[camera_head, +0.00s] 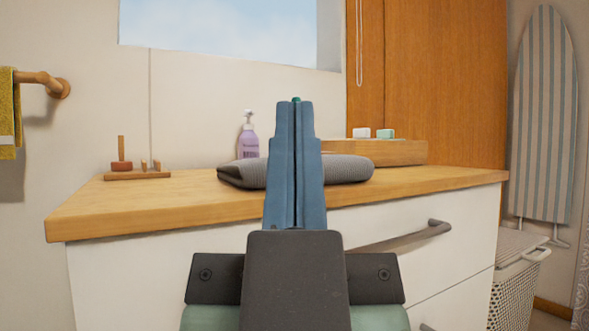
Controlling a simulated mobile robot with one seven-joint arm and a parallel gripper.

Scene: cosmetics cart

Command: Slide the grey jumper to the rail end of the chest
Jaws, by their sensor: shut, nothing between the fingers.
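The grey jumper (345,169) lies folded flat on the wooden top of the chest (110,205), near the middle. My gripper (296,104) points away from the camera, its two blue fingers pressed together with nothing between them. The fingers stand in front of the jumper and hide its middle part; I cannot tell whether they touch it. A wooden rail (40,78) with a yellow towel (9,115) is fixed to the wall on the left, beyond the chest's left end.
A wooden peg stand (138,175) sits left of the jumper. A lilac pump bottle (249,140) stands behind it. A wooden box (405,153) with small blocks is behind right. The top's front left is clear. A drawer handle (405,238) juts from the front.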

